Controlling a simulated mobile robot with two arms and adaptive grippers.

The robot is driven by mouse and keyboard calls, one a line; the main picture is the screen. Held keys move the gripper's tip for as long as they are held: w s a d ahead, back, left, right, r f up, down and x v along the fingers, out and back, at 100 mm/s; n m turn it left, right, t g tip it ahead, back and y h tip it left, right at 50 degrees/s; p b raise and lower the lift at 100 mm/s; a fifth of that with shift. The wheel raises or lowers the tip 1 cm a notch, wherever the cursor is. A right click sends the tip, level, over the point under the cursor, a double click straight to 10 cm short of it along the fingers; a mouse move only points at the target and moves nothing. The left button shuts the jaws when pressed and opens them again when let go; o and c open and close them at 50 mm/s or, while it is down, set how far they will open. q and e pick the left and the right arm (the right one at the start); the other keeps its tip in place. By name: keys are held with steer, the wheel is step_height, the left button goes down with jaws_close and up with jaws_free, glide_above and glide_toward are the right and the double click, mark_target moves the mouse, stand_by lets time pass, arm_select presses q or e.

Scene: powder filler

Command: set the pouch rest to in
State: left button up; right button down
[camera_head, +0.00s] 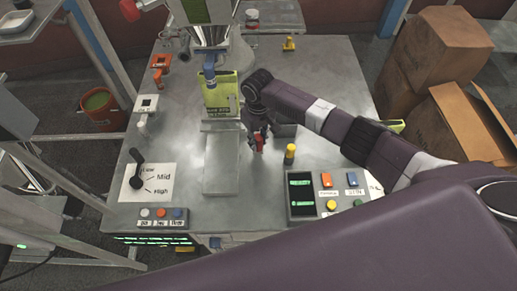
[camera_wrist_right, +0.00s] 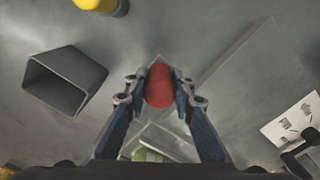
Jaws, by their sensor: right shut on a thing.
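The red knob (camera_head: 259,144) stands on the metal table just right of a long grey metal plate (camera_head: 222,165), which looks like the pouch rest. A yellow-green pouch (camera_head: 220,95) stands upright at the far end of this plate, under the filler's spout (camera_head: 209,76). My right gripper (camera_head: 258,136) reaches down over the knob. In the right wrist view the red knob (camera_wrist_right: 159,86) sits between the two fingertips, which are closed on it. The knob's link to the plate is hidden. My left gripper is not in view.
A yellow-topped post (camera_head: 290,153) stands close right of the knob. A button panel (camera_head: 325,192) is at the front right, and a lever dial (camera_head: 147,180) at the front left. A grey hollow box piece (camera_wrist_right: 63,80) lies beside the gripper. Cardboard boxes (camera_head: 440,60) are at right.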

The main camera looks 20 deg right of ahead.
steer(key=shift+w+d, duration=0.15)
steer(key=shift+w, duration=0.1)
steer(key=shift+w+r, duration=0.1)
steer(key=c, duration=1.6)
jaws_free()
step_height(320, 180, up, 12)
steer(key=shift+f, duration=0.1)
